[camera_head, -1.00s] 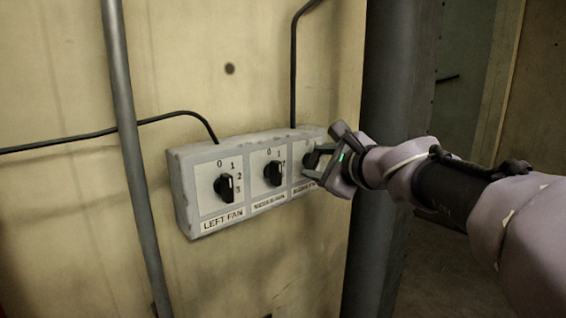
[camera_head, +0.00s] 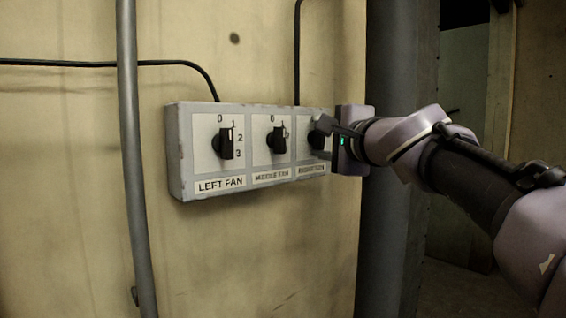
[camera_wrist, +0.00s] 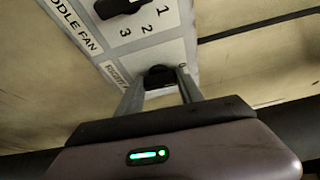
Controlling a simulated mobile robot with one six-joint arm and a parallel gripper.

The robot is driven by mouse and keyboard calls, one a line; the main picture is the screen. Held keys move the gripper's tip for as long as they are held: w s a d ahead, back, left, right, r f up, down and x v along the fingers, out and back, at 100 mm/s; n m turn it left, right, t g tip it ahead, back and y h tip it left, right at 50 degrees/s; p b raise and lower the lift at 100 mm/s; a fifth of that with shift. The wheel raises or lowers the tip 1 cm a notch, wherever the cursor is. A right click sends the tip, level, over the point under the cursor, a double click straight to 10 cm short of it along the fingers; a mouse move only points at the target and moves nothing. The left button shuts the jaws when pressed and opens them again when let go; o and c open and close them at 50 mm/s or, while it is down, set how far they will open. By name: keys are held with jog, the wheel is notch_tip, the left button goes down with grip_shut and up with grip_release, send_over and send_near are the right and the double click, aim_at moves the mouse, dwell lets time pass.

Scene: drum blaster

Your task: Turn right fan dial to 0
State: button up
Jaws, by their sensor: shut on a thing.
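The right fan dial (camera_head: 316,139) is a black knob on the right end of a grey three-dial control box (camera_head: 178,155). My gripper (camera_head: 325,133) is at this dial and partly covers it and its numbers in the head view. In the wrist view, the two fingers of my gripper (camera_wrist: 159,85) are on either side of the black right fan dial (camera_wrist: 159,75), shut on it. A "0" mark is beside the right fingertip there. The dial's exact pointing is hidden. The "RIGHT FAN" label (camera_head: 311,169) is below the dial.
The left fan dial (camera_head: 226,144) and middle fan dial (camera_head: 277,140) are on the same box. Black cables (camera_head: 180,64) run into its top. A grey pipe (camera_head: 132,180) runs down the wall at left. A thick dark column (camera_head: 384,240) stands just right of the box.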

jog(key=shift+n+t+b, duration=0.3)
jog(key=shift+n+b, duration=0.1)
jog(key=shift+b, duration=0.4)
jog(key=o, duration=1.4)
jog(key=shift+s+f, duration=0.1)
